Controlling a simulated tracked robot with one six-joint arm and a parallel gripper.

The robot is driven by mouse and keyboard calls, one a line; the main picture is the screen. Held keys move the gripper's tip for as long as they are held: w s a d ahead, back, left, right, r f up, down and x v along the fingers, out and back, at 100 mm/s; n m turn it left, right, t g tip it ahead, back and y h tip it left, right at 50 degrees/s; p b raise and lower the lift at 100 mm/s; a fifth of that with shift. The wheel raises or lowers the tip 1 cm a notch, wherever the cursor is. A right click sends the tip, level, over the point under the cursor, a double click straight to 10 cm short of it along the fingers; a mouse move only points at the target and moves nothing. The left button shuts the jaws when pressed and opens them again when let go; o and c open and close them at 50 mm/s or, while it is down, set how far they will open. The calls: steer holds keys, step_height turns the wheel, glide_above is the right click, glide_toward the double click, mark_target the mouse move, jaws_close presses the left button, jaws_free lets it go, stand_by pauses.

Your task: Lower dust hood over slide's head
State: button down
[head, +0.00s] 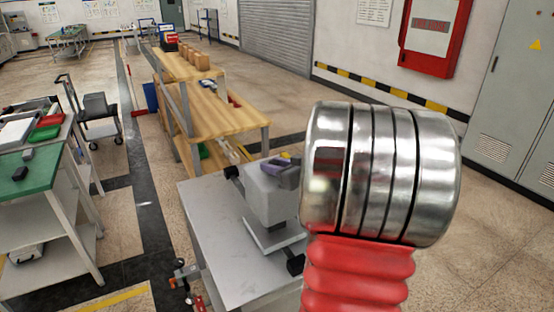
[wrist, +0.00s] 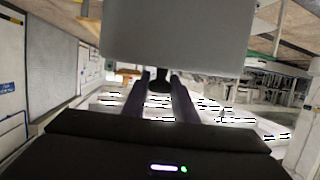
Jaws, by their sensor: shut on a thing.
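The dust hood (head: 268,198) is a light grey box over the slide on the grey table. Its plain grey wall fills the top of the wrist view (wrist: 175,38). My gripper (wrist: 160,82) is shut on the hood's small black knob, between two dark fingers. In the head view its purple-grey fingers (head: 287,173) show at the top of the hood. The slide (head: 294,264) shows as black ends and a flat grey plate below the hood. The slide's head is hidden by the hood. I cannot tell whether the hood touches the plate.
The grey table (head: 215,235) has bare room left of the slide. A wooden stepped bench (head: 215,112) stands behind it. A green-topped workbench (head: 35,182) and a cart (head: 98,128) stand at left. A red wall box (head: 436,38) and grey cabinet (head: 505,110) are at right.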

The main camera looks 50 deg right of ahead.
steer(key=shift+f, duration=3.75)
steer(key=c, duration=1.4)
jaws_free()
steer(key=shift+o, duration=0.2)
steer(key=shift+s, duration=0.1)
steer(key=v, duration=1.3)
steer(key=shift+s, duration=0.25)
steer(key=shift+r, duration=0.15)
